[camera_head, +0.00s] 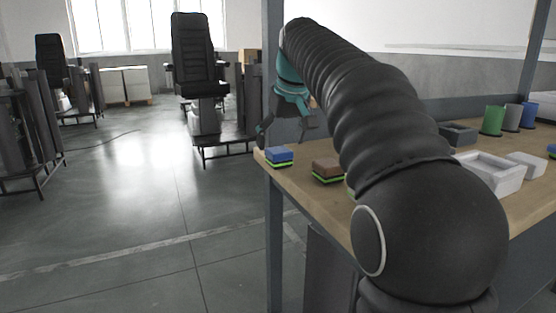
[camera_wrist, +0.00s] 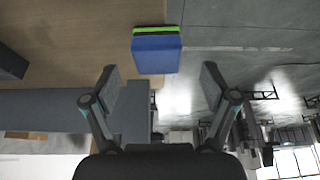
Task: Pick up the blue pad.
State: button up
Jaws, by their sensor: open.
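The blue pad (camera_head: 279,153) lies near the left corner of the wooden table, with a black and green layer beneath its blue top. In the wrist view the blue pad (camera_wrist: 157,54) is just beyond the fingertips, between their lines. My gripper (camera_wrist: 158,80) is open and empty, its two fingers apart. In the head view my gripper (camera_head: 284,137) hangs above and behind the pad, partly hidden by my arm. I cannot tell the exact gap between them.
A brown pad (camera_head: 327,168) with a green layer sits to the right on the table (camera_head: 300,187). A white tray (camera_head: 487,172), a dark box (camera_head: 458,134) and a green cup (camera_head: 493,121) stand farther right. A grey post (camera_head: 273,60) rises behind the gripper.

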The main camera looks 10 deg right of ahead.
aim_at(279, 150)
jog(key=x, duration=0.4)
jog(key=shift+d+b, duration=0.15)
jog(key=shift+b, duration=0.15)
jog(key=shift+c, duration=0.2)
jog(key=c, duration=1.2)
